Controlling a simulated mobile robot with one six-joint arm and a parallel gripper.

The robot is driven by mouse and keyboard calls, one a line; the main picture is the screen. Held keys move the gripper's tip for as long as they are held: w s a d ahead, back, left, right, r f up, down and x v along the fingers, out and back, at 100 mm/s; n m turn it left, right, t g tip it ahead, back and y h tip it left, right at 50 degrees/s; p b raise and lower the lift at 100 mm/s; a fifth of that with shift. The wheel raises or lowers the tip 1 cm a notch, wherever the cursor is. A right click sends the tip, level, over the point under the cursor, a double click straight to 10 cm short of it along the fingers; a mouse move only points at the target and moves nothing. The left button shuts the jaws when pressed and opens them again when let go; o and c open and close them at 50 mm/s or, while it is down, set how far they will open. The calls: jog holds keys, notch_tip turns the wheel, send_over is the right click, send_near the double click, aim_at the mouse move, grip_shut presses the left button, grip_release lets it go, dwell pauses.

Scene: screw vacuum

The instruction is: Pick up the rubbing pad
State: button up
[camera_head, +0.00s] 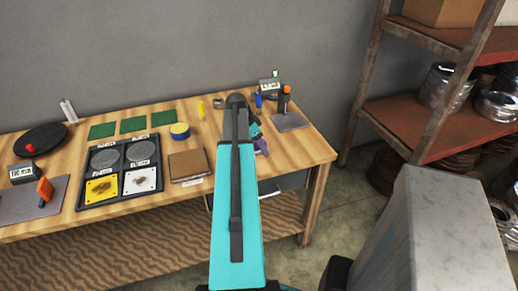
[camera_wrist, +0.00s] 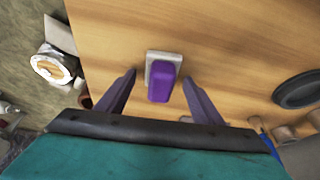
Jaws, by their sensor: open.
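The rubbing pad (camera_wrist: 164,82), a purple block-shaped handle on a flat light-grey base, lies on the wooden tabletop in the wrist view. My gripper (camera_wrist: 160,73) is open, with one purple finger on each side of the pad. There is a visible gap between each finger and the pad in the picture; I cannot tell the height of the fingertips above the table. In the head view my gripper (camera_head: 259,140) is at the right part of the workbench, partly behind my arm. I cannot make out the pad there.
The wooden workbench (camera_head: 317,150) stands against a grey wall. A grey mat (camera_head: 291,122) with an orange-topped tool lies right of my gripper. A brown square block (camera_head: 188,165) and a black tray (camera_head: 84,203) lie left. A metal shelf (camera_head: 425,125) stands at right.

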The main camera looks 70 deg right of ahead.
jog(key=c, duration=1.2)
jog(key=shift+o, duration=0.2)
jog(key=shift+r, duration=0.2)
jog(key=shift+r+b, duration=0.65)
jog(key=shift+r, duration=0.8)
jog(key=s+a+b, duration=0.1)
jog(key=s+a, duration=0.1)
jog(key=a, duration=0.1)
jog(key=s+a+r, duration=0.1)
jog(key=s+a, duration=0.2)
jog(key=a, duration=0.1)
jog(key=s+a+b, duration=0.1)
jog(key=s+a, duration=0.2)
jog(key=shift+a+r+b, duration=0.15)
jog(key=shift+a+b, duration=0.2)
jog(key=shift+s+a+r+b, duration=0.1)
jog(key=shift+s+a+b, duration=0.8)
jog(key=shift+b, duration=1.6)
jog(key=shift+w+a+r, duration=0.1)
jog(key=shift+a, duration=0.05)
